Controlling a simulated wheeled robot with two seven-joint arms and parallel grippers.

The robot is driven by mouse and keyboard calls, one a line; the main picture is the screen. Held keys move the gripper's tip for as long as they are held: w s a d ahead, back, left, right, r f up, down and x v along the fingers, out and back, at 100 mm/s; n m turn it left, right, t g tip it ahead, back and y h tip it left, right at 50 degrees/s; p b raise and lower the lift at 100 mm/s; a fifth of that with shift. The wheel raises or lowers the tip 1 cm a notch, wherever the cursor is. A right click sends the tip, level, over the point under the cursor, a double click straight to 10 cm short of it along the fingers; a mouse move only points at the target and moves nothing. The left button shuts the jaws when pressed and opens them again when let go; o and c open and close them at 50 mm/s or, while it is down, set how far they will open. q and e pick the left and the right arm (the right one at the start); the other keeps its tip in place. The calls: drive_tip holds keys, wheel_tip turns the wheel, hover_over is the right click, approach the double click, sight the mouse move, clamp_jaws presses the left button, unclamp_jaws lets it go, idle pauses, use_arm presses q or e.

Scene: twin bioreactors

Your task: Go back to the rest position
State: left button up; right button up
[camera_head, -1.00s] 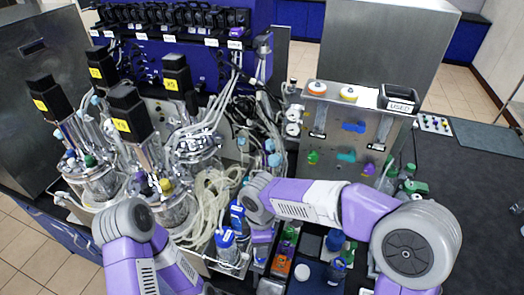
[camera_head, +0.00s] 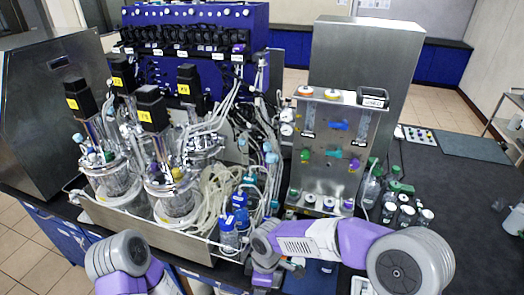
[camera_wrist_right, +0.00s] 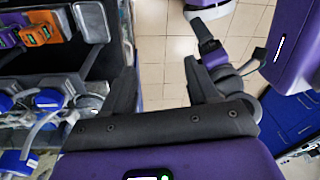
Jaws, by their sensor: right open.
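My right arm enters the head view from the lower right and bends down in front of the bench, its wrist close to the blue-capped bottles (camera_head: 229,234). My right gripper (camera_wrist_right: 160,85) shows in the right wrist view, its two black fingers apart with only tiled floor between them. It holds nothing there. My left arm shows at the lower left of the head view, in front of the steel tray edge (camera_head: 150,232). Its gripper is out of the head view.
Bioreactor vessels (camera_head: 172,190) with black motors and tubing stand left of centre. A steel panel (camera_head: 330,145) with coloured fittings stands right of them. Green-capped bottles (camera_head: 392,182) and small vials (camera_head: 405,214) stand on the dark bench (camera_head: 460,200), which has free room at right.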

use_arm(q)
wheel_tip(320, 180, down, 10)
drive_tip(key=b, duration=0.9)
drive_tip(key=shift+w, duration=0.4)
use_arm(e)
drive_tip(key=s+d+f+m+y, duration=0.1)
drive_tip(key=s+d+f+m, duration=0.2)
drive_tip(key=f+m, duration=0.3)
drive_tip(key=s+d+f+m+t+y, duration=0.1)
drive_tip(key=s+d+f+m, duration=0.3)
drive_tip(key=f, duration=1.2)
drive_tip(key=s+d+f+m+y, duration=0.1)
drive_tip(key=s+d+f+m, duration=0.2)
drive_tip(key=f+m, duration=0.6)
wheel_tip(320, 180, down, 2)
drive_tip(key=shift+s+d+m, duration=0.2)
drive_tip(key=shift+m, duration=0.1)
use_arm(q)
drive_tip(key=shift+f, duration=0.1)
